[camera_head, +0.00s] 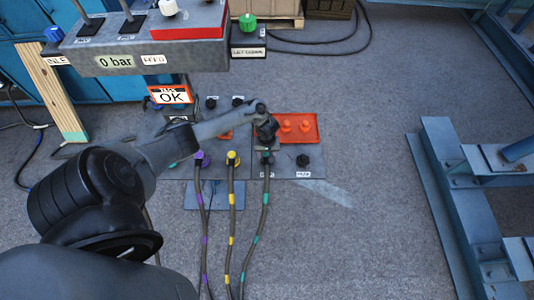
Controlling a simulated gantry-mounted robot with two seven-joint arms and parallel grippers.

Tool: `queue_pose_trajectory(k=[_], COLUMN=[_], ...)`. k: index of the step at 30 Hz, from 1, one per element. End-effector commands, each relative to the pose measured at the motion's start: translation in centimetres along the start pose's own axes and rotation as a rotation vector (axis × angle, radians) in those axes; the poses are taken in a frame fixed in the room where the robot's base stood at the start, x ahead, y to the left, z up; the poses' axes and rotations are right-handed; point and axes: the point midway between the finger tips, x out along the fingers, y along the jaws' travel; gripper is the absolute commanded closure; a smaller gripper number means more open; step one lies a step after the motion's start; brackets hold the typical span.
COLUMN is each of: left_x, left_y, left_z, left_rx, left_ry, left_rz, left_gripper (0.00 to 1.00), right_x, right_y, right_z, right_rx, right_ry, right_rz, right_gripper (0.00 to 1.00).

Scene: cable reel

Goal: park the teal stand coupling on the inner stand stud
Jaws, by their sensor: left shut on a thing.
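My left gripper (267,138) comes in from the left and points down over the grey stud plate. It is shut on the dark end of the teal-banded cable, the teal stand coupling (267,157). The gripper hides most of the coupling, so I cannot tell whether it sits on a stud or just above one. Its cable (265,205) runs down toward the front. A bare black stud (303,160) with a small label stands to its right. I cannot read which stud is the inner one. My right gripper is not in view.
Purple (202,160) and yellow (233,159) couplings with banded cables stand left of the gripper. An orange tray (312,138) with orange caps lies right behind it. A grey panel (150,58) reading 0 bar overhangs the back left. A blue steel frame (455,205) stands right; floor between is clear.

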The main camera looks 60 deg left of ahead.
Motion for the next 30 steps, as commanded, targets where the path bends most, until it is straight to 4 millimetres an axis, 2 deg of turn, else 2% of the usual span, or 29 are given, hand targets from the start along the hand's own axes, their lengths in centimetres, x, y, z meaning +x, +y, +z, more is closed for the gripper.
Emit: queue_pose_trajectory(k=[17,18,21,24,30], left_x=[0.90,0.92,0.88,0.89,0.97], left_y=[0.06,0.07,0.06,0.04,-0.02], left_z=[-0.02,-0.03,-0.03,-0.03,0.03], left_rx=[0.000,0.001,0.000,0.000,0.000], left_ry=[0.000,0.000,0.001,0.000,-0.001], left_rz=[0.001,0.001,0.001,0.001,0.000], left_gripper=[0.83,0.45,0.30,0.17,0.17], right_x=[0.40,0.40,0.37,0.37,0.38], right_y=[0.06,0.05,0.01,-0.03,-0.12], right_z=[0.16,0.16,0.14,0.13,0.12], right_rx=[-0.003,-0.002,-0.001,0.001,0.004], right_ry=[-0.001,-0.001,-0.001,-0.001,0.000], right_rz=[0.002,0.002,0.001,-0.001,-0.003], right_gripper=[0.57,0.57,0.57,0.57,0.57])
